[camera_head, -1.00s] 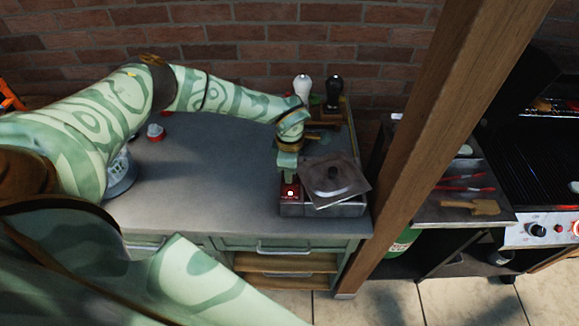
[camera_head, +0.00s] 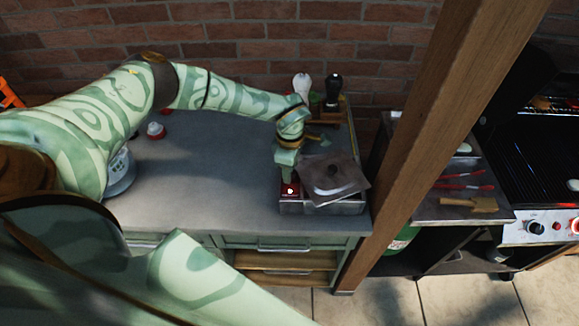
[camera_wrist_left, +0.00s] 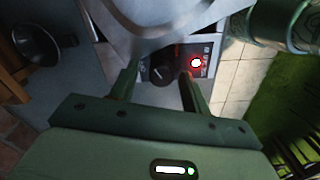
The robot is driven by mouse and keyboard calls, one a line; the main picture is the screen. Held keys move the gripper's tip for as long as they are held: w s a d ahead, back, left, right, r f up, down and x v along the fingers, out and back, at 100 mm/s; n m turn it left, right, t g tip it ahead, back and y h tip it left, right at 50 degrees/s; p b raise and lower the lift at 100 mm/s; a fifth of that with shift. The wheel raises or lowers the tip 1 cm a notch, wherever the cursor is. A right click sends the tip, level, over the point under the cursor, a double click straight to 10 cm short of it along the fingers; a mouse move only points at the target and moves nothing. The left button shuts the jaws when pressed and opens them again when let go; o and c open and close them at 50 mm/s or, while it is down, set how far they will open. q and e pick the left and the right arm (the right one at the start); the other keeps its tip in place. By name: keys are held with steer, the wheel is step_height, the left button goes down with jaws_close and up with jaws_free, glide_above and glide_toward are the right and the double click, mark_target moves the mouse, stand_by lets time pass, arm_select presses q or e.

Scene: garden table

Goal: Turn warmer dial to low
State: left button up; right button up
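The warmer (camera_head: 345,208) is a low grey metal box at the right end of the counter, with a square lidded top. In the left wrist view, the dark round dial (camera_wrist_left: 162,76) sits on the panel beside a glowing red light (camera_wrist_left: 196,63). My left gripper (camera_head: 287,177) points down over the panel. In the wrist view its two fingers (camera_wrist_left: 158,84) are apart, one on each side of the dial. I cannot tell whether they touch it. The dial's setting is too small to read. My right gripper is out of view.
The grey counter (camera_head: 215,185) is mostly clear left of the warmer. A white and a black shaker (camera_head: 333,90) stand behind it. A wooden post (camera_head: 440,130) rises just right of the counter, with a grill (camera_head: 545,160) beyond. A brick wall is behind.

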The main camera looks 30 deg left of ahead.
arm_select(q)
step_height(320, 180, up, 16)
steer(key=shift+r, duration=0.15)
stand_by(0.5)
stand_by(0.3)
